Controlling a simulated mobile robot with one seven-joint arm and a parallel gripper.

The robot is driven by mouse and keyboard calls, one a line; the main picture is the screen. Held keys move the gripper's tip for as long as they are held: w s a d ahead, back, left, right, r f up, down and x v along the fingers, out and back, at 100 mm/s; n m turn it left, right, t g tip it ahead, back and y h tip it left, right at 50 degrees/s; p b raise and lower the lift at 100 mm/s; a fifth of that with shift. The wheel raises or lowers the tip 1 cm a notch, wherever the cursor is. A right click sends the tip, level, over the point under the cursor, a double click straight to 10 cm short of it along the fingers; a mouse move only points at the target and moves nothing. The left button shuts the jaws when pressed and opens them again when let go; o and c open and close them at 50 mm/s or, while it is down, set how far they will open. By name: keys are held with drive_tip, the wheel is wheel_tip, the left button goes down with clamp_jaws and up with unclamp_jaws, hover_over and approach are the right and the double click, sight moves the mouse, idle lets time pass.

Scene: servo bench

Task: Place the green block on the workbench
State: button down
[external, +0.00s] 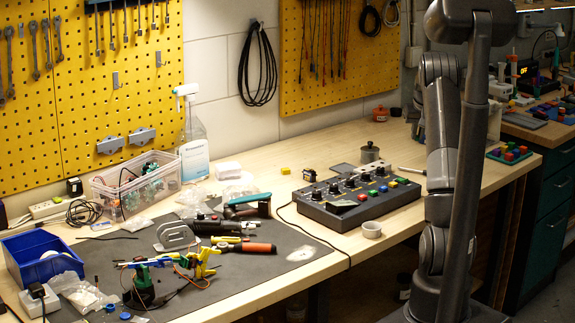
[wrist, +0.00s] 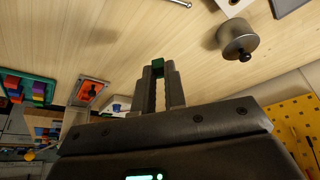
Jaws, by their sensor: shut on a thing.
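The green block (wrist: 158,62) is between the fingertips of my gripper (wrist: 158,72) in the wrist view. The jaws are shut on it. Pale wood of the workbench (wrist: 110,35) lies beyond the block in that view; I cannot tell the exact gap between block and bench. The workbench (external: 270,165) runs along the wall in the external view. My arm stands at the right there, and I cannot make out the gripper or the block in that view.
A lidded metal pot (wrist: 237,38) is right of my gripper in the wrist view; it also shows in the external view (external: 369,153). A control box (external: 365,203) with knobs and buttons sits mid-bench. Coloured blocks fill a tray (external: 497,156) at right. Tools crowd the grey mat (external: 240,275).

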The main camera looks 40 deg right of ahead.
drive_tip(key=s+d+m+g+h, duration=0.1)
drive_tip(key=s+d+m, duration=0.2)
drive_tip(key=s+d, duration=0.6)
drive_tip(key=s+d+m+g, duration=0.1)
drive_tip(key=s+d+m, duration=0.35)
drive_tip(key=s, duration=0.75)
drive_tip(key=shift+n, duration=0.65)
drive_tip(key=w+f, duration=0.2)
drive_tip(key=w, duration=0.1)
drive_tip(key=w+f, duration=0.2)
drive_tip(key=w, duration=0.2)
drive_tip(key=w+d+f, duration=0.1)
drive_tip(key=w+f, duration=0.1)
drive_tip(key=w, duration=0.2)
drive_tip(key=shift+w, duration=0.15)
drive_tip(key=shift+f, duration=2)
drive_tip(key=c, duration=1.5)
unclamp_jaws()
drive_tip(key=shift+f, duration=0.1)
drive_tip(key=v, duration=1.2)
drive_tip(key=shift+w+a, duration=0.1)
drive_tip(key=shift+a, duration=0.15)
